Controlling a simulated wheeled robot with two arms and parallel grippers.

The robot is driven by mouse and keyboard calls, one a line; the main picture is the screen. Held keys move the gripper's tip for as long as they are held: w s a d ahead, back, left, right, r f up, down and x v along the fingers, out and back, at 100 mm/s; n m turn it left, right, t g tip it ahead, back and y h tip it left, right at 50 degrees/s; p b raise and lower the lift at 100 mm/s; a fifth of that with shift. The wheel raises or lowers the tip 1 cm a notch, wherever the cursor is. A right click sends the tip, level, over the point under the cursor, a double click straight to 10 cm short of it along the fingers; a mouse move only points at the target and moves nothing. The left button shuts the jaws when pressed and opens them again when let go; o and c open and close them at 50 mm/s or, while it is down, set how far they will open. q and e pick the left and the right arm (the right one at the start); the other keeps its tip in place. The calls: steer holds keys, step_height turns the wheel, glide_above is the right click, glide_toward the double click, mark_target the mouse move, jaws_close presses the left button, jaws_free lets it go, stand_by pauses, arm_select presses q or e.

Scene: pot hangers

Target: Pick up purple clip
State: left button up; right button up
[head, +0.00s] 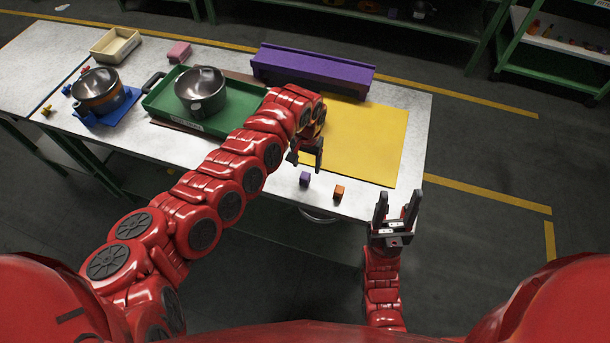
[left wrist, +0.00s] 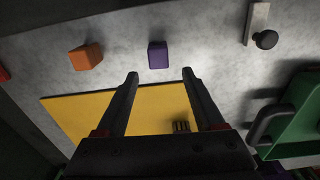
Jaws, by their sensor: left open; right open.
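The purple clip (head: 305,179) is a small block standing on the grey table near its front edge, just in front of the yellow mat (head: 385,133). In the left wrist view the purple clip (left wrist: 158,54) lies ahead of the fingertips, between their lines and apart from them. My left gripper (head: 305,160) is open and empty above the table, close behind the clip; its two fingers also show in the left wrist view (left wrist: 160,75). My right gripper (head: 398,205) is open and empty, fingers up, beyond the table's front edge.
An orange block (head: 339,192) stands just right of the purple clip. A long purple rack (head: 312,70) lies at the back. A green tray (head: 160,104) holding a steel pot (head: 200,90) and a blue stand (head: 125,113) with another pot (head: 97,88) are further left.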

mark_target(305, 174)
arm_select(q)
steer(key=f+p, duration=0.1)
steer(key=f, duration=0.1)
steer(key=s+f, duration=0.1)
steer(key=shift+s+a+f+p, duration=0.1)
steer(key=shift+f+p, duration=0.25)
steer(key=shift+f, duration=0.7)
jaws_close()
